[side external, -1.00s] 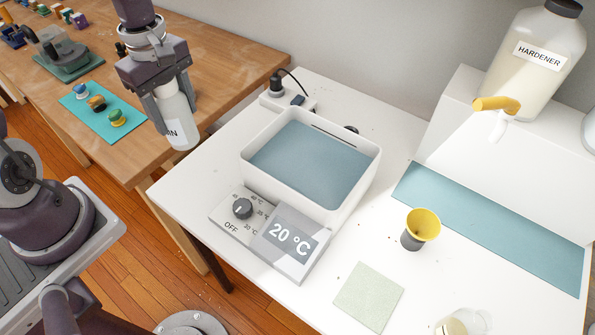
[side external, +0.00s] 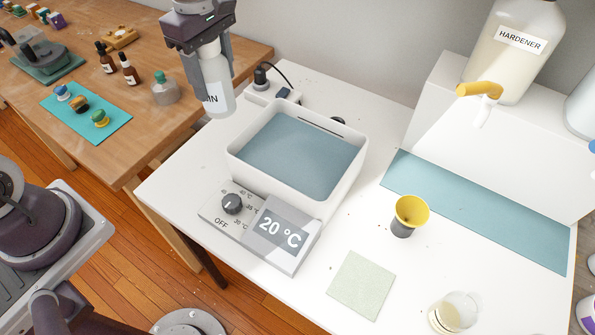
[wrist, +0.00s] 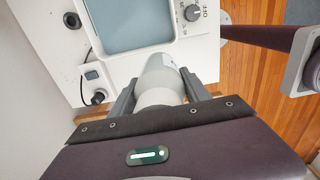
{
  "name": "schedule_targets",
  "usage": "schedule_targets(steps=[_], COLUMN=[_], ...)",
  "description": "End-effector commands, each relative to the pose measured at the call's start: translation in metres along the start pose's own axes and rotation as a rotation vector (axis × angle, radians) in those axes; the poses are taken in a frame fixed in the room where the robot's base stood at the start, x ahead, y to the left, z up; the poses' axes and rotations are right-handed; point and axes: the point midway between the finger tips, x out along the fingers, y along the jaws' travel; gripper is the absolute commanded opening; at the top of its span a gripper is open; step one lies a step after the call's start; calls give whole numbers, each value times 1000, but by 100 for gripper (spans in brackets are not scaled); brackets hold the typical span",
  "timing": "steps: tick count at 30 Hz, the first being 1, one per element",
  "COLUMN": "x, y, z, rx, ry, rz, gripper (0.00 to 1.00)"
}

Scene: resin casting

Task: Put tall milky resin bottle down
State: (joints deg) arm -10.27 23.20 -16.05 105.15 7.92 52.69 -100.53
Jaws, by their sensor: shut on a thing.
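The tall milky resin bottle (side external: 216,88) is upright in my gripper (side external: 208,72), with part of its label showing the letters "IN". My gripper is shut on its upper part and hides its top. In the side view the bottle hangs in front of the back left corner of the white table, near the water bath's left side. In the wrist view the bottle (wrist: 159,82) sits between the two fingers (wrist: 160,95), pointing toward the white bath.
The white water bath (side external: 233,150) holds blue-grey water, and its display reads 20 °C. A socket block (side external: 262,88) with a plug and cable stands behind it. A yellow funnel (side external: 411,208) in a dark cup, a pale green mat (side external: 361,285) and a hardener jug (side external: 515,65) are farther right.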

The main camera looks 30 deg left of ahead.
Motion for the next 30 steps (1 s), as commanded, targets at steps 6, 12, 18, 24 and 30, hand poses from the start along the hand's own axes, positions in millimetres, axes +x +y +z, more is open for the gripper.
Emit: schedule_targets(steps=[6,12,18,24,30], x=[3,5,7,9,29], y=[31,42,46,47,46], z=[61,106,131,148,146], rx=[7,11,17,21,21], ry=[-1,-1,-1,-1,-1], rz=[0,0,1,0,-1], gripper=[0,0,0,0,0])
